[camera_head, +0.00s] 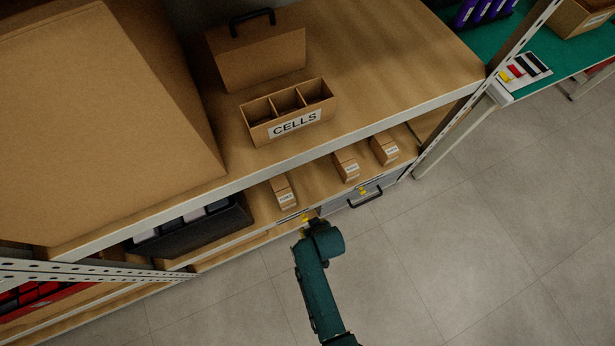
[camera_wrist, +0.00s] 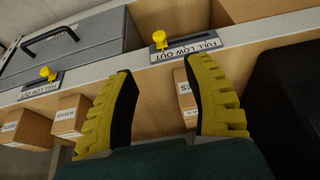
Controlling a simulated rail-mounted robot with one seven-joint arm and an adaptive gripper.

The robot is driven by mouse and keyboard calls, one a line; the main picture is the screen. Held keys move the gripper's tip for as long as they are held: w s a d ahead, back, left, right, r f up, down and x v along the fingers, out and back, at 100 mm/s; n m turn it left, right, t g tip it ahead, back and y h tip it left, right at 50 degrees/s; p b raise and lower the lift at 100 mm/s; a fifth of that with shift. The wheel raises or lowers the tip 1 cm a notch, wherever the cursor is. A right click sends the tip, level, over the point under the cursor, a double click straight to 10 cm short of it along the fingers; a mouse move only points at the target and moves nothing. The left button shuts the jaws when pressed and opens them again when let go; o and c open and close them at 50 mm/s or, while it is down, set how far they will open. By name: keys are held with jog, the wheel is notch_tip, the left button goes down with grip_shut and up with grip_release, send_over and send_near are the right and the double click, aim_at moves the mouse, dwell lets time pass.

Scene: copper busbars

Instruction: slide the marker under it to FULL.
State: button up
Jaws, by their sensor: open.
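In the wrist view two label strips printed with FULL, LOW and OUT run along the shelf edge, each with a yellow knob marker. The nearer strip (camera_wrist: 198,46) lies just beyond my gripper (camera_wrist: 158,76); its marker (camera_wrist: 160,40) stands at the strip's left end, apparently by OUT. The other strip (camera_wrist: 40,87) has its marker (camera_wrist: 47,73) near its middle or right part. My gripper is open, its two yellow fingers apart and nothing between them. In the head view the nearer marker (camera_head: 305,217) shows at the shelf edge, just past my wrist; my fingers are mostly hidden.
Small cartons (camera_head: 283,191) (camera_head: 347,166) (camera_head: 384,149) stand on the lower shelf. A dark bin (camera_head: 190,228) sits left on the shelf. A CELLS box (camera_head: 262,131) is above. The floor (camera_head: 450,260) is clear.

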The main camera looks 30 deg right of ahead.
aim_at(305, 220)
jog(key=b+x, duration=0.6)
jog(key=x, duration=0.2)
jog(key=b+x, duration=0.6)
jog(key=x, duration=0.2)
jog(key=shift+w+d+r, duration=0.1)
jog(key=shift+w+r, duration=0.05)
jog(key=shift+w, duration=0.05)
grip_shut()
